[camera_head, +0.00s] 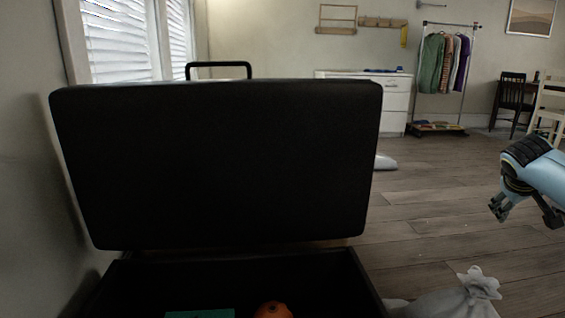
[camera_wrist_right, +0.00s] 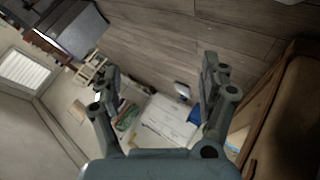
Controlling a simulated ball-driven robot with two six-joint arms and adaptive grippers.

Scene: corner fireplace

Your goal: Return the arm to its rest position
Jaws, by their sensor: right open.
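My right gripper (camera_head: 500,208) is at the right edge of the head view, in the air above the wooden floor, apart from everything. In the right wrist view the same gripper (camera_wrist_right: 160,80) has its two fingers spread wide with nothing between them. The blue-grey right arm reaches in from the right edge. My left gripper does not show in either view.
A black box with its lid (camera_head: 215,165) raised stands in front; an orange round thing (camera_head: 273,310) and a green item (camera_head: 200,313) are inside. A tied grey-white bag (camera_head: 455,298) lies right of it. A white dresser (camera_head: 397,98) and clothes rack (camera_head: 445,65) stand far back.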

